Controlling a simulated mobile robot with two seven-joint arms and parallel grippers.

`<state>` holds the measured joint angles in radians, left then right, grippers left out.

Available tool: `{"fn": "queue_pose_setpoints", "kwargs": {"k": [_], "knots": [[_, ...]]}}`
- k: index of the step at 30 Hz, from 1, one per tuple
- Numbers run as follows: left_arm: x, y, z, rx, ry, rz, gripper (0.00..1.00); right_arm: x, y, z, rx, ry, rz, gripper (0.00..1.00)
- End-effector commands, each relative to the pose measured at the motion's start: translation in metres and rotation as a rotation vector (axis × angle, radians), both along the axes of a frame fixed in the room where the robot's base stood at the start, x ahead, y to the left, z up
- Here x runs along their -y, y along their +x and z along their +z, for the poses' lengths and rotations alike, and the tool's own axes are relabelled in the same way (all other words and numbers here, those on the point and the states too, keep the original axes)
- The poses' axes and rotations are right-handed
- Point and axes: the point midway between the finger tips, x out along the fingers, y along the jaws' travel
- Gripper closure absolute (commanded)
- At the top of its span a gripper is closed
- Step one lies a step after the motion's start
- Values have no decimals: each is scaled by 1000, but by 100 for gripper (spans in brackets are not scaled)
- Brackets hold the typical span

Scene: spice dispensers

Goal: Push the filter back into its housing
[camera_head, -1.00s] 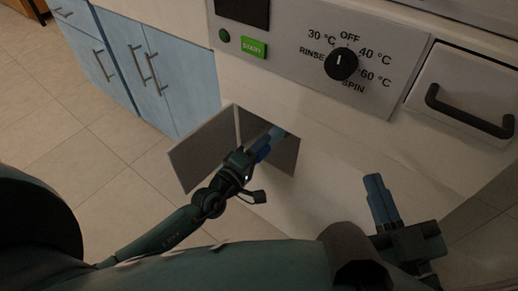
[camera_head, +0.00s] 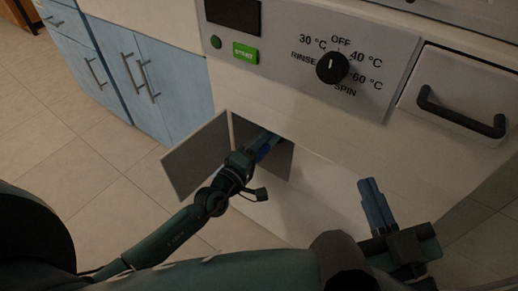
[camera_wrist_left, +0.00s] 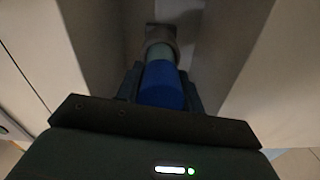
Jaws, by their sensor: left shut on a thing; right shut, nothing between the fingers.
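The filter has a blue cap (camera_wrist_left: 162,85) and a paler cylinder in front of it in the left wrist view. The blue part (camera_head: 265,148) also shows in the head view. My left gripper (camera_head: 262,150) is shut on the blue cap, inside the recess low on the machine's front. The filter's far end meets a grey-brown round housing (camera_wrist_left: 160,38) at the back of the recess. It looks partly in, but how deep is hard to tell in the dim light. My right gripper (camera_head: 369,194) is shut and empty, in front of the machine at the right.
The hatch door (camera_head: 196,160) stands open to the left of the recess. Above are the control panel, its knob (camera_head: 333,67) and a drawer with a dark handle (camera_head: 461,114). Blue cabinets (camera_head: 150,80) stand at the left. Tiled floor (camera_head: 75,190) is clear there.

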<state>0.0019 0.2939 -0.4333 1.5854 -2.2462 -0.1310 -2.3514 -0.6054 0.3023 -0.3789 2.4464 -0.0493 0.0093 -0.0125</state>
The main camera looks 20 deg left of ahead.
Motion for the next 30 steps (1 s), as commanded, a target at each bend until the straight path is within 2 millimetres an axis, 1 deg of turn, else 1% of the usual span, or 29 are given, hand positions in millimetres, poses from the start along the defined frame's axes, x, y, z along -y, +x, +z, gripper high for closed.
{"fn": "queue_pose_setpoints", "kwargs": {"k": [30], "knots": [[9, 24, 0, 1, 0, 0, 89, 0, 0, -4, 0, 3, -1, 100]]}}
